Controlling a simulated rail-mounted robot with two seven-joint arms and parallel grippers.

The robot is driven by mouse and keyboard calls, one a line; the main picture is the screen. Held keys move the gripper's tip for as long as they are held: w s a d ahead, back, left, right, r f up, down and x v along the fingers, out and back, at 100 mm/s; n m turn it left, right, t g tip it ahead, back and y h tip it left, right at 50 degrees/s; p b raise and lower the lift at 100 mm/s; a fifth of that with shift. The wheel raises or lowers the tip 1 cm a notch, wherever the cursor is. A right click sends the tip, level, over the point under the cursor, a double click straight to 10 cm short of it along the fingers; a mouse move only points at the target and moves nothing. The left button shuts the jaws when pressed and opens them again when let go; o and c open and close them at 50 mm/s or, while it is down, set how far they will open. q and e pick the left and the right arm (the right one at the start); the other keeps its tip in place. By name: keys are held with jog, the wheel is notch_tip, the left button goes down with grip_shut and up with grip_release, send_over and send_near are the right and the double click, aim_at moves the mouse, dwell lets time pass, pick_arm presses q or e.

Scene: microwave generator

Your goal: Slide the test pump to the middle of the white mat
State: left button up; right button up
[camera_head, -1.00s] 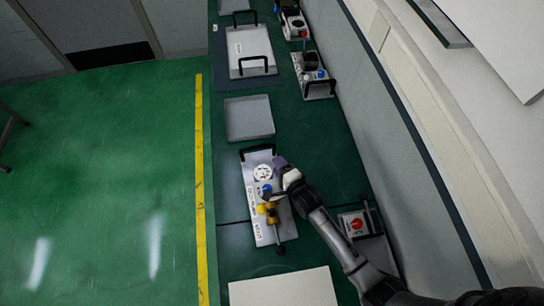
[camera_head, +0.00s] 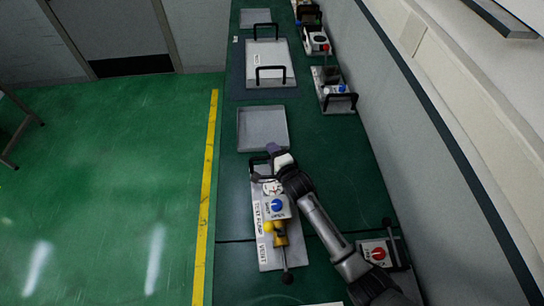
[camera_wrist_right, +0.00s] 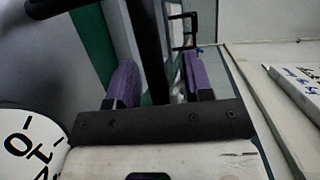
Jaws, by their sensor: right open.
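The test pump (camera_head: 264,247) is a light plate on the green bench, with a white gauge, blue knob, yellow valve and a lever at its near end. Its black handle (camera_head: 257,163) stands at the far end. My right gripper (camera_head: 270,155) is at this handle. In the right wrist view its purple fingers (camera_wrist_right: 161,82) are apart, with a black bar (camera_wrist_right: 150,45) between them; I cannot tell if they touch it. The gauge face (camera_wrist_right: 25,148) shows at the left there. A sliver of the white mat (camera_head: 322,304) shows at the bottom edge. My left gripper is out of view.
An empty grey tray (camera_head: 262,128) lies just beyond the pump. Farther back is a handled plate (camera_head: 270,62) on a dark mat. Other devices (camera_head: 335,88) stand along the wall. A box with a red knob (camera_head: 378,253) is at the near right.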

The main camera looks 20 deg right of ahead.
jog(key=shift+w, duration=0.2)
jog(key=shift+c, duration=0.3)
grip_shut()
dwell(0.4)
